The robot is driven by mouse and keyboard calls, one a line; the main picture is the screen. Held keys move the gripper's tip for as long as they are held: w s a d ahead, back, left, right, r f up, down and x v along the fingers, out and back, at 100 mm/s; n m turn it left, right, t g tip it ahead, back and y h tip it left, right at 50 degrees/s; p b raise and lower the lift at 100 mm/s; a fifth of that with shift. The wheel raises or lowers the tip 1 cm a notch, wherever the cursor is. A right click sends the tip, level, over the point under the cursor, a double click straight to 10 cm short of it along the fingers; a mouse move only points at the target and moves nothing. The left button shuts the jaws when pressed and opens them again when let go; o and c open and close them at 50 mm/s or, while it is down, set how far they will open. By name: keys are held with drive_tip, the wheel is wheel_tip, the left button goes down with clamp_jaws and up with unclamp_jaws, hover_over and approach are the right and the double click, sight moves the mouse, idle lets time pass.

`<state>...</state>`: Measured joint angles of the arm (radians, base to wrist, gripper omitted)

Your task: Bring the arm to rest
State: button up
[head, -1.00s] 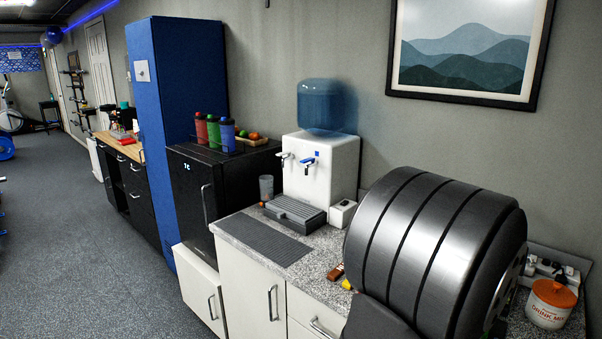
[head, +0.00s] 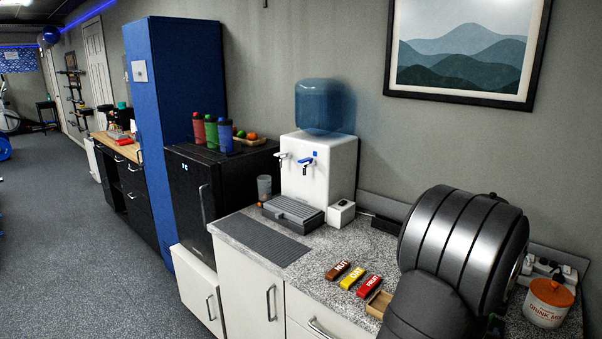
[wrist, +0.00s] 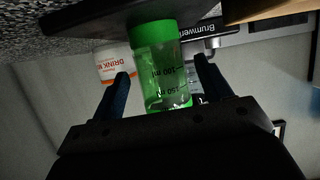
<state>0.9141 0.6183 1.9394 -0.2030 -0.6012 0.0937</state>
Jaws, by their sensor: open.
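My arm fills the lower right of the head view, a thick dark ribbed shape over the counter's right end. My gripper is hidden behind it there. In the wrist view my gripper (wrist: 161,68) shows two dark fingers spread apart, so it is open. A clear container with a green end and ml marks (wrist: 165,85) shows between the fingers in the picture. Gaps show on both sides of it. I cannot tell its depth relative to the fingertips.
The granite counter (head: 262,262) holds brown (head: 338,270), yellow (head: 353,278) and red (head: 369,285) bars, a small wooden tray (head: 378,304), a water dispenser (head: 318,170) and a drink mix tub (head: 547,302). The tub also shows in the wrist view (wrist: 113,65). Open floor lies left.

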drive_tip(key=s+a, duration=1.1)
drive_tip(key=s+d+f+m+g+h, duration=0.1)
drive_tip(key=s+d+f+m+g, duration=0.1)
drive_tip(key=s+d+f, duration=0.35)
drive_tip(key=s+d+f+m+g+h, duration=0.1)
drive_tip(key=s+d+f+g, duration=0.1)
drive_tip(key=s+d, duration=0.55)
drive_tip(key=s+d+f+m+g, duration=0.1)
drive_tip(key=s+f, duration=0.3)
drive_tip(key=s, duration=0.5)
drive_tip(key=s+d+f+m+g+h, duration=0.1)
drive_tip(key=s+f, duration=0.3)
drive_tip(key=s, duration=0.5)
drive_tip(key=shift+s+d+f+m+g+h, duration=0.15)
drive_tip(key=shift+d+f+m+g+h, duration=0.2)
drive_tip(key=shift+d+m+g, duration=0.35)
